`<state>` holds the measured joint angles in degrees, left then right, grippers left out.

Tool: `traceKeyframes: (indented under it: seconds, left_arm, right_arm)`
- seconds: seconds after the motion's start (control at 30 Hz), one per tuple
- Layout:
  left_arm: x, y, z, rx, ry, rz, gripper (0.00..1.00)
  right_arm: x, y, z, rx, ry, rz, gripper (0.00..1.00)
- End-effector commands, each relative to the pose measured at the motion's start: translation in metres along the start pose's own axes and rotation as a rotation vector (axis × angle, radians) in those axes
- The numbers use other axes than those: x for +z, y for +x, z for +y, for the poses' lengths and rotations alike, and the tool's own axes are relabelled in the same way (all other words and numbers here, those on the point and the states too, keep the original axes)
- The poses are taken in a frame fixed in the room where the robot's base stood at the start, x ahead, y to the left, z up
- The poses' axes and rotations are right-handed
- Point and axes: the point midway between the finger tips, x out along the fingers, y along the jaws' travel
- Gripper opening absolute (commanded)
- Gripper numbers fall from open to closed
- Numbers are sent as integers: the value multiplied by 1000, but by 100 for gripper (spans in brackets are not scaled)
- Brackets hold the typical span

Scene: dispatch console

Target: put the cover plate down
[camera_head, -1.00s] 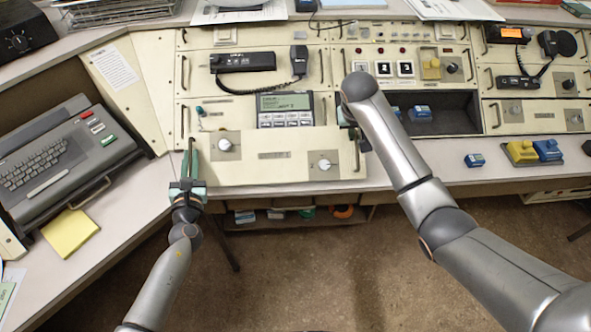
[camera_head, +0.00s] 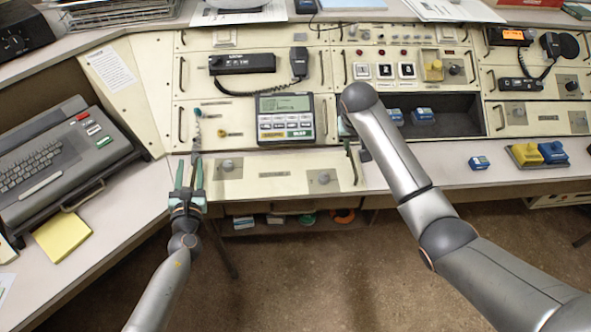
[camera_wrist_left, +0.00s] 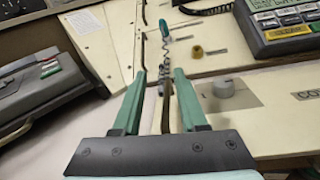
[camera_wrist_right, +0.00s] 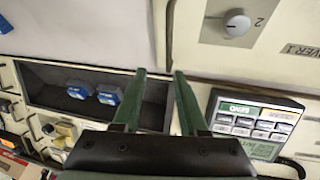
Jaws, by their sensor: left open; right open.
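The cover plate (camera_head: 268,160), a long cream panel with two knobs and a handle at each end, lies on the desk ledge below the console. It also shows in the left wrist view (camera_wrist_left: 284,122) and, with part of its label, in the right wrist view (camera_wrist_right: 282,62). My left gripper (camera_head: 188,168) is open at the plate's left end; its fingers (camera_wrist_left: 159,88) stand either side of the handle without closing on it. My right gripper (camera_wrist_right: 158,78) is open at the plate's right end, near that handle. My right arm mostly hides it in the head view.
A keypad unit with a screen (camera_head: 285,118) stands just behind the plate. A teal-handled tool with a coiled cord (camera_wrist_left: 165,35) is ahead of my left gripper. A dark recess (camera_head: 455,112) with blue blocks is right of my right gripper. A keyboard terminal (camera_head: 62,150) stands at left.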

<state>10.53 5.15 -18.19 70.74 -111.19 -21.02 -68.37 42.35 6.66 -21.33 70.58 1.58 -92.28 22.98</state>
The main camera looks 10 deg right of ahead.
Motion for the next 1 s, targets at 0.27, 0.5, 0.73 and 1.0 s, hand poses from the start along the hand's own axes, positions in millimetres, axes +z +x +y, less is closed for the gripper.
traceKeyframes:
  seconds: [0.27,0.5,0.73,1.0]
  left_arm:
    - [-1,-8,-1,-2,-2,1,42]
    - [-2,-46,-1,-2,-1,3,42]
    - [-1,-90,0,-2,0,3,42]
    - [0,-118,0,-1,1,1,42]
  right_arm:
    - [0,0,-1,-1,-1,0,42]
    - [0,0,-1,-2,-1,0,42]
    - [0,0,-1,-2,-1,0,42]
    - [0,0,-1,-2,-1,0,42]
